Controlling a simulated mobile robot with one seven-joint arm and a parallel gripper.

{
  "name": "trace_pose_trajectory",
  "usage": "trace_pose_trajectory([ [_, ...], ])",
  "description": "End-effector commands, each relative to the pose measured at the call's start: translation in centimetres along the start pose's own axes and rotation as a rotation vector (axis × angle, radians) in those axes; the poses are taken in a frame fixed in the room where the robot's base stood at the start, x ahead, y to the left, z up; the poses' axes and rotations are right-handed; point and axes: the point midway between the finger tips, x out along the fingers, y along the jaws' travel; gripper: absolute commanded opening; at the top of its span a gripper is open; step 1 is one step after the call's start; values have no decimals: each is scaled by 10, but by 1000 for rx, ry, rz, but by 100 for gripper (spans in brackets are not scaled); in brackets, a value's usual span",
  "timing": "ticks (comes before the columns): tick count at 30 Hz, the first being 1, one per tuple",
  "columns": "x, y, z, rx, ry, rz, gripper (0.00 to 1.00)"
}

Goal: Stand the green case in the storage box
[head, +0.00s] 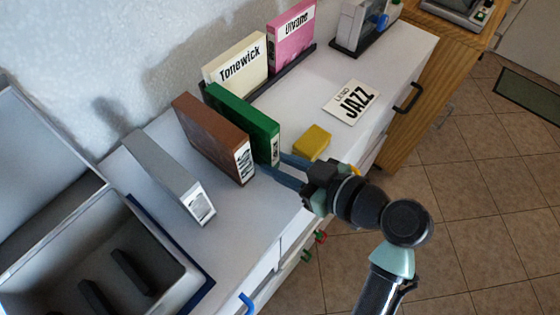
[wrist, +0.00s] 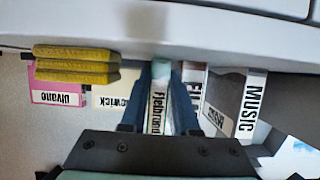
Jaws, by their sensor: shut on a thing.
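The green case (head: 243,124) stands upright on the white shelf top, its labelled spine toward the front edge. My gripper (head: 282,168) is shut on the spine end of the green case, one finger on each side. In the wrist view the spine (wrist: 157,112) shows between the fingers (wrist: 162,85), with a printed label. The storage box (head: 160,225) is a grey open box at the lower left, its lid raised behind it. Black dividers (head: 130,270) stand inside it. Part of the box lies outside the picture.
A brown case (head: 210,138) stands close left of the green one, then a grey case (head: 165,172). Cream (head: 236,62) and pink (head: 291,37) cases stand in a black rack behind. A yellow block (head: 312,142) lies right of my gripper. A JAZZ card (head: 351,101) lies flat.

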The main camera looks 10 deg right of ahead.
Motion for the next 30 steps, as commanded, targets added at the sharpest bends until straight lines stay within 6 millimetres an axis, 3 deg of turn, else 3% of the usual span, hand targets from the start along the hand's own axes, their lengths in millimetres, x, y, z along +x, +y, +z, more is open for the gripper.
trace_pose_trajectory([
  [5, 2, 0, 4, -1, 1, 0, 0],
  [6, 1, 0, 3, -1, 0, 0, 36],
  [10, 1, 0, 3, 0, 0, 0, 59],
  [22, -2, 0, -3, 0, 0, 1, 59],
  [30, -56, 1, -1, 0, 0, 5, 59],
])
